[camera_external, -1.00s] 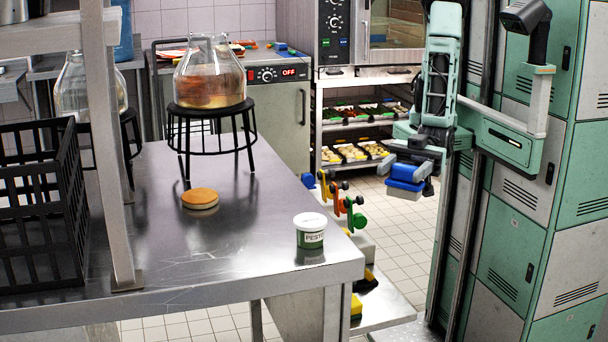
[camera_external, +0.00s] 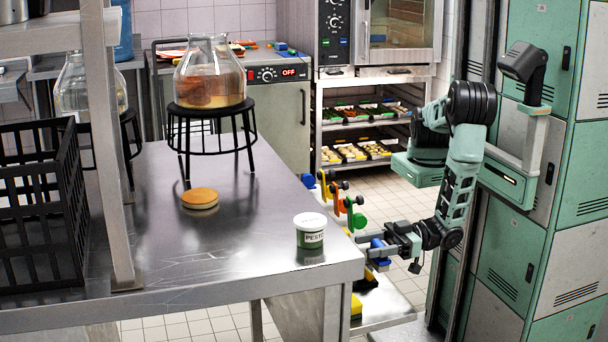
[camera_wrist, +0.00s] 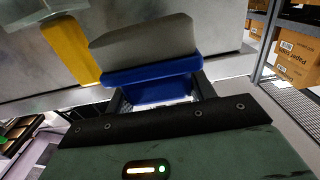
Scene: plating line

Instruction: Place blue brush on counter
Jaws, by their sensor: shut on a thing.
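The blue brush is in my gripper (camera_external: 388,247), at the right edge of the steel counter (camera_external: 255,225). In the wrist view the brush shows as a blue body (camera_wrist: 155,85) with a grey block (camera_wrist: 145,42) on its far side, held between the fingers. I cannot tell whether the brush touches the counter.
A pesto tub (camera_external: 310,232) stands near the counter's right corner. An orange-topped round sponge (camera_external: 200,198) and a glass flask on a black stand (camera_external: 212,112) are farther left. Coloured tools (camera_external: 345,200) hang along the right edge. The counter's middle front is clear.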

